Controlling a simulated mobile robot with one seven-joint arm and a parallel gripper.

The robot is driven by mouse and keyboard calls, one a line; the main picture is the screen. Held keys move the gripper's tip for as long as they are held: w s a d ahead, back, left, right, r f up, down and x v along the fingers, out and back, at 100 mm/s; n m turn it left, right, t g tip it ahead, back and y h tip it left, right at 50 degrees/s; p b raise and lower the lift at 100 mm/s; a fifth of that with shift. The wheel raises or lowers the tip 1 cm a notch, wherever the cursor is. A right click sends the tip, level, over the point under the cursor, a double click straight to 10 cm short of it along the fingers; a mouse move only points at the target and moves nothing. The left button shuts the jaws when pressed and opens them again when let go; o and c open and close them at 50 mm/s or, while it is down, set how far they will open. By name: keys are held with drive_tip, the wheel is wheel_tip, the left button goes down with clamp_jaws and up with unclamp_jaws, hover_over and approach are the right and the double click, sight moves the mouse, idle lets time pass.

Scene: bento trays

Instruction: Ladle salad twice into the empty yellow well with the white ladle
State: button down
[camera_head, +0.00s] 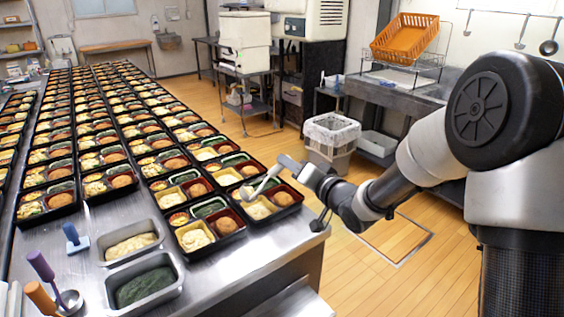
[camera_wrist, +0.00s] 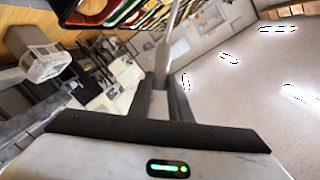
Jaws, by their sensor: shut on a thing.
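My gripper (camera_head: 287,164) is shut on the handle of the white ladle (camera_head: 266,180) and holds it over the front right bento trays. The ladle's bowl (camera_head: 247,193) hangs above a front tray's yellow well (camera_head: 258,208), and partly hides the tray behind. I cannot tell how full that well or the bowl is. In the wrist view the pale ladle handle (camera_wrist: 164,62) stands between the two dark fingers (camera_wrist: 161,85); the bowl is not clear there. A steel pan of creamy salad (camera_head: 105,258) stands on the counter at front left.
A steel pan of dark greens (camera_head: 180,272) stands nearer the front. A blue-handled tool (camera_head: 75,238) and purple- (camera_head: 41,266) and orange-handled (camera_head: 39,298) tools stand at the left. Rows of filled bento trays cover the counter behind. A bin (camera_head: 331,140) stands on the floor beyond.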

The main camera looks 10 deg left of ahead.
drive_tip(key=w+d+f+m+t+y+b, duration=0.1)
drive_tip(key=d+f+m+t+b, duration=0.1)
drive_tip(key=d+f+m+b, duration=0.2)
drive_tip(key=shift+w+d+f+m+y+b, duration=0.15)
drive_tip(key=shift+w+f+m+y+b, duration=0.15)
drive_tip(key=shift+f+m+b, duration=0.65)
drive_tip(key=shift+f+n, duration=0.2)
drive_tip(key=shift+n, duration=0.05)
idle(0.8)
